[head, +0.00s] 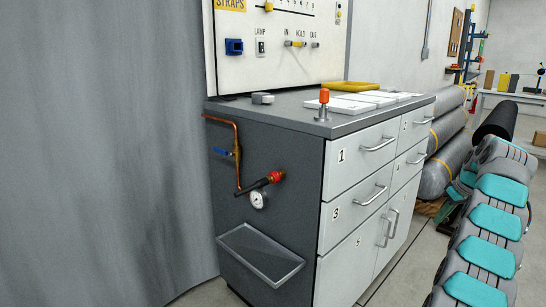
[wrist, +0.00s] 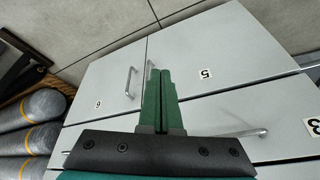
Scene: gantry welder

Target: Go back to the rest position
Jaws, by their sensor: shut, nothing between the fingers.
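My gripper (wrist: 160,78) shows in the wrist view with its two green fingers pressed together and nothing between them. Behind the fingers are the pale grey cabinet door marked 5 (wrist: 215,55) and, to its left, the door marked 6 (wrist: 105,85). A gap between fingertips and doors is hard to judge. In the head view my arm (head: 490,220), grey with teal covers, curves down the right side, to the right of the grey cabinet (head: 270,180). I cannot make out the fingers clearly there.
The cabinet's drawers marked 1 (head: 365,150) and 3 (head: 355,205) are closed, with bar handles sticking out. An orange-topped post (head: 324,105) and a yellow tray (head: 350,86) are on top. Grey rolls (head: 440,150) lie stacked behind my arm. Grey curtain (head: 100,150) fills the left.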

